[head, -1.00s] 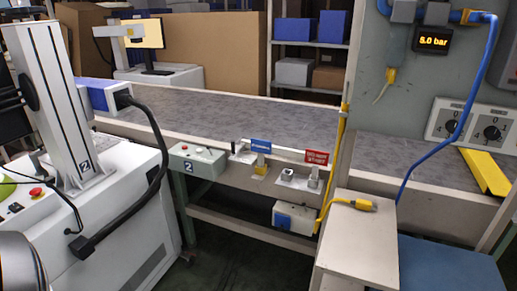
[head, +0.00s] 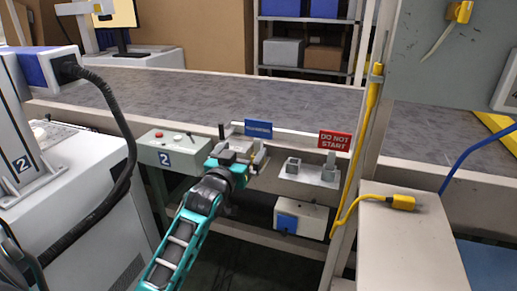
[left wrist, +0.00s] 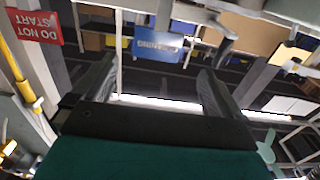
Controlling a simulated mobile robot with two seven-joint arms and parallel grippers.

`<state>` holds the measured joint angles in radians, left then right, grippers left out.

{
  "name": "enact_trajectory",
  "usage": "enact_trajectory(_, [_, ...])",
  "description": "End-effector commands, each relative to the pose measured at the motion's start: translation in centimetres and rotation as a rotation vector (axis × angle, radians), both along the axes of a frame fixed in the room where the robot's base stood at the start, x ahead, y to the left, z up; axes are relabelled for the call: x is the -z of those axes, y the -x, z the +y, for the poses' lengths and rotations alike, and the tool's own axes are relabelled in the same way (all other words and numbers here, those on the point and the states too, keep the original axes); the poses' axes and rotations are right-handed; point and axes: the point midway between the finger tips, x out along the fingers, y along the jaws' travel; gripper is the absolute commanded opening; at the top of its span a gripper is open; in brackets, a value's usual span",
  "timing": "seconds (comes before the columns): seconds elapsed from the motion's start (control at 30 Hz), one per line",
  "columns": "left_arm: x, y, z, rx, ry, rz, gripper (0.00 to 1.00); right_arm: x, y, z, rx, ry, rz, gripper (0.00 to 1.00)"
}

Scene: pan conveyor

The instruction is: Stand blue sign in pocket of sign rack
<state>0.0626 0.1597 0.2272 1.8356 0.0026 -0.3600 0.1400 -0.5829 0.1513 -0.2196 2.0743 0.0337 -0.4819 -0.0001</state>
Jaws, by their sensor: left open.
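The blue sign (head: 258,129) stands upright at the front edge of the conveyor bench, left of the sign rack. It also shows in the left wrist view (left wrist: 158,46), upside down, beyond the gap between my fingers. My left gripper (head: 250,157) is open and empty, just below and in front of the blue sign; it hides the sign's lower part and support. Its two spread fingers show in the left wrist view (left wrist: 157,72). The sign rack (head: 309,176) is a light plate with grey pocket blocks. The left pocket (head: 293,165) looks empty; the red sign (head: 334,140) stands at the right one.
A grey control box (head: 170,153) with a number 2 sits left of my gripper. A white box (head: 303,217) with a blue face is below the rack. A post with a yellow cable (head: 368,118) rises right of the red sign. The conveyor top (head: 200,93) behind is clear.

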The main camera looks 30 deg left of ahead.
Motion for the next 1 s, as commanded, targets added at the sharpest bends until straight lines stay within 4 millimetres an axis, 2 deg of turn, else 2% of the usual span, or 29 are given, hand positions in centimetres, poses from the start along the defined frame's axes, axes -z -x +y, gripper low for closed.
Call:
enact_trajectory(0.1, [0.1, -2.3, 0.5, 0.001, 0.000, -0.001, 1.00, 0.7, 0.1, -0.1, 0.000, 0.003, 0.003, 0.43])
enact_trajectory(0.23, [0.1, -4.2, 0.9, 0.002, -0.001, 0.001, 1.00, 1.3, 0.3, -0.3, 0.000, 0.006, 0.008, 0.43])
enact_trajectory(0.53, [0.1, -6.2, 1.3, 0.002, -0.001, 0.001, 1.00, 2.0, 0.5, -0.3, 0.001, 0.008, 0.011, 0.43])
enact_trajectory(0.8, [0.2, -9.7, 2.0, 0.002, -0.002, 0.001, 1.00, 3.1, 0.5, -0.3, 0.002, 0.006, 0.012, 0.43])
enact_trajectory(1.0, [0.1, -10.5, 2.2, 0.002, -0.001, 0.002, 1.00, 3.2, 0.4, -0.2, 0.005, 0.002, 0.011, 0.43])
